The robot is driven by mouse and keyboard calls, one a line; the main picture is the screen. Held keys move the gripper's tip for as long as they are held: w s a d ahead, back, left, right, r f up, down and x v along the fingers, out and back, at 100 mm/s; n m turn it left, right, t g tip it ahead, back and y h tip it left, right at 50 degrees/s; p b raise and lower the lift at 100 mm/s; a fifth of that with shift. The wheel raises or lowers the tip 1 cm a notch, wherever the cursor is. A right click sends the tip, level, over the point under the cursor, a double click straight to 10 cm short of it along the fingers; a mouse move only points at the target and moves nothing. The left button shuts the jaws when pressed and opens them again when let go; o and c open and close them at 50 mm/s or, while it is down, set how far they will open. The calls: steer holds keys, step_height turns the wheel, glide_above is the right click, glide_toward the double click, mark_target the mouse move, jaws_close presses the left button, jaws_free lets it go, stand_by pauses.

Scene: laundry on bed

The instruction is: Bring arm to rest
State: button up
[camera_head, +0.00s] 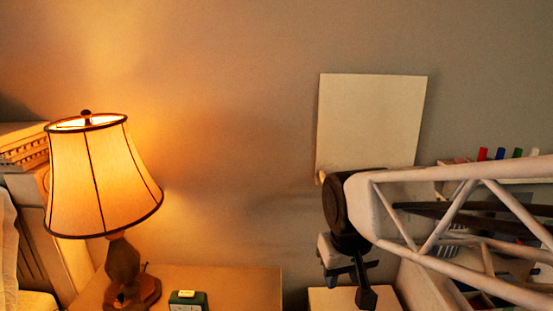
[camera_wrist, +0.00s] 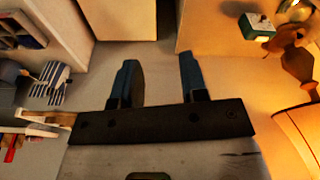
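My gripper (camera_wrist: 160,68) shows in the wrist view with its two dark fingers set apart and nothing between them. In the head view my gripper (camera_head: 364,290) hangs at the end of my white arm, at the lower right, pointing down. It is above a pale surface (camera_head: 330,299) at the bottom edge. My arm reaches in from the right edge of the head view.
A lit lamp (camera_head: 100,185) stands on a wooden nightstand (camera_head: 230,283) at the left, beside a small green clock (camera_head: 188,299). A pale sheet (camera_head: 372,115) is on the wall behind my arm. Shelves with colored items lie behind my arm at right.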

steer(key=s+d+f+m, duration=0.2)
steer(key=s+d, duration=0.4)
steer(key=s, duration=0.4)
steer(key=shift+d+m, duration=0.2)
steer(key=shift+m, duration=0.1)
stand_by(0.7)
